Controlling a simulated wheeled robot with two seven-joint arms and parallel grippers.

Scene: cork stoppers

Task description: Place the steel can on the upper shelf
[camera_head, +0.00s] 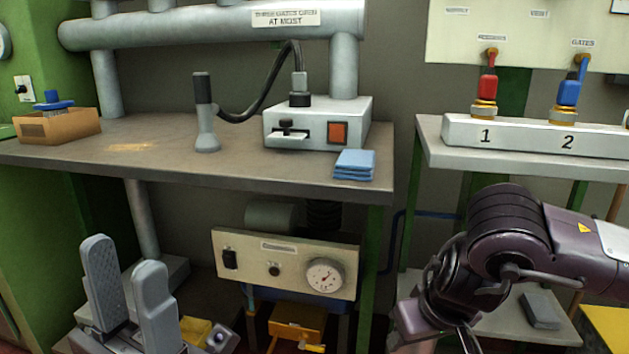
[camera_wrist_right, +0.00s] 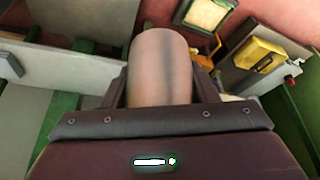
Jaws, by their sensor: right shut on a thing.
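The steel can (camera_wrist_right: 161,58), a plain grey-brown cylinder, sits between the two fingers of my right gripper (camera_wrist_right: 160,85) in the right wrist view. The gripper is shut on it. In the head view my right arm bends downward at the right; its gripper and the can are hidden or cut off at the bottom edge. My left gripper (camera_head: 126,255) is at the lower left of the head view, its two grey fingers apart with nothing between them. At the right, a stand has an upper shelf (camera_head: 437,150) and a lower shelf (camera_head: 485,326).
The upper shelf carries a white block (camera_head: 530,135) with red and blue valves. A dark grey block (camera_head: 541,310) lies on the lower shelf. The workbench (camera_head: 150,165) holds a cardboard box (camera_head: 60,127), a grey device (camera_head: 285,125) and blue cloths (camera_head: 355,165). A gauge panel (camera_head: 290,265) hangs below.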

